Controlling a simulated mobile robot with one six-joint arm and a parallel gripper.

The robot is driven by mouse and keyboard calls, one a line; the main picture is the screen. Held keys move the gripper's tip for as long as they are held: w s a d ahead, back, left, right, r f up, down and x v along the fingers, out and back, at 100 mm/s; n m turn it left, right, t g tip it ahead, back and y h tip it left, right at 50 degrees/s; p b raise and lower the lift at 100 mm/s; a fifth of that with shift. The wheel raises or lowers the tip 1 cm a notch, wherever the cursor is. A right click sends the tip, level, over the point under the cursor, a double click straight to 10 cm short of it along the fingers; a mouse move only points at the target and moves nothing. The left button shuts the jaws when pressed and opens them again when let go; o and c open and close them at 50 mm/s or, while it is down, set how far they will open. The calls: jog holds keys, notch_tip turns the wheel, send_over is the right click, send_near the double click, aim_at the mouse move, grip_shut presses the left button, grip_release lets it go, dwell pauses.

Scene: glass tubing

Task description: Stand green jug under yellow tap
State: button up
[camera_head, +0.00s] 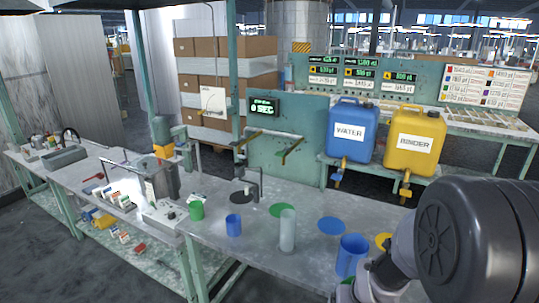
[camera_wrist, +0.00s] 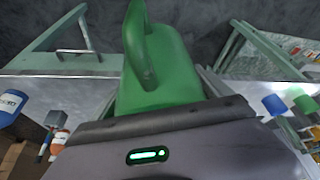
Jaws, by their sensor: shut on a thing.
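The green jug (camera_wrist: 172,68) fills the middle of the wrist view, its handle towards the camera. My gripper (camera_wrist: 160,112) is shut on it. In the head view my gripper (camera_head: 366,284) is at the bottom edge, right of centre, largely hidden by my arm. Only a sliver of green (camera_head: 345,290) shows beside it. The yellow tap (camera_head: 405,190) hangs below the yellow binder container (camera_head: 416,140), above and beyond my gripper. A yellow disc (camera_head: 383,240) on the bench is partly hidden behind my arm.
A blue jug (camera_head: 351,256) stands close beyond my gripper. A clear cylinder (camera_head: 288,231), blue cup (camera_head: 233,226) and green cup (camera_head: 196,211) stand farther left. A blue disc (camera_head: 331,225) and green disc (camera_head: 282,210) are bare. The blue water container (camera_head: 351,130) is left of the binder.

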jog(key=s+a+n, duration=0.2)
jog(key=s+a, duration=0.1)
jog(key=a, duration=0.6)
jog(key=shift+s+r+y, duration=0.35)
jog(key=shift+y, duration=0.05)
jog(key=shift+w+d, duration=0.1)
